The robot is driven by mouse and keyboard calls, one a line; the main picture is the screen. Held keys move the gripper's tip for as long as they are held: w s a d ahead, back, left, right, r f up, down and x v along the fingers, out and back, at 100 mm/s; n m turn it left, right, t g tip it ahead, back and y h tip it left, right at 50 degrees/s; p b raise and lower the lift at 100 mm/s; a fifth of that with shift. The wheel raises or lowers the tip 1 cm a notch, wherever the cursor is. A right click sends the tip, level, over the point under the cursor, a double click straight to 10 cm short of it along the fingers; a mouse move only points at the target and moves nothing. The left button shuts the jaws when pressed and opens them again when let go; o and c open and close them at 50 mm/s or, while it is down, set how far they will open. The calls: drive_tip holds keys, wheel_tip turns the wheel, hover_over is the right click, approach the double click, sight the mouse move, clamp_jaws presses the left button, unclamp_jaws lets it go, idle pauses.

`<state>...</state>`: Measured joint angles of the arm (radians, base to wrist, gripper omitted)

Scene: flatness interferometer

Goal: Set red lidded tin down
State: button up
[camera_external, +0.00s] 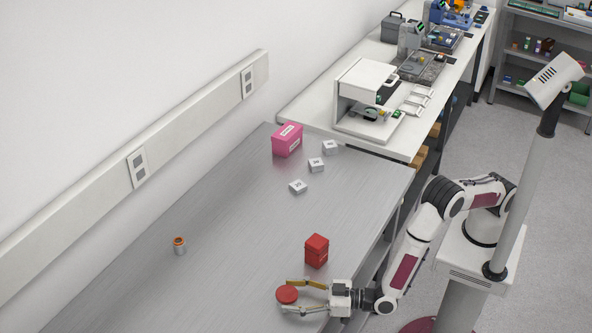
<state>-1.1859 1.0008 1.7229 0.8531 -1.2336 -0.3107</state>
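The red lidded tin (287,295) is a round red shape with its flat top facing up, near the front of the grey metal table. My gripper (285,296) reaches in from the right with its two fingers spread to the tin's width. One fingertip is on the far side of the tin and one on the near side, and both seem to touch it. Whether the tin's underside rests on the table cannot be made out.
A red box-shaped stack (316,252) stands just behind my gripper. An orange-topped cylinder (179,245) stands to the left. A pink box (287,140) and several small white blocks (298,187) are at the table's far end. The middle of the metal table (235,215) is clear.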

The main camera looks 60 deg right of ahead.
sight(320, 300)
drive_tip(key=shift+v, duration=0.85)
drive_tip(key=s, duration=0.1)
drive_tip(key=s+d, duration=0.1)
drive_tip(key=s, duration=0.1)
drive_tip(key=s+f, duration=0.1)
drive_tip(key=shift+s+d, duration=0.55)
drive_tip(key=shift+s, duration=0.35)
drive_tip(key=shift+o, duration=0.6)
drive_tip(key=shift+w, duration=0.1)
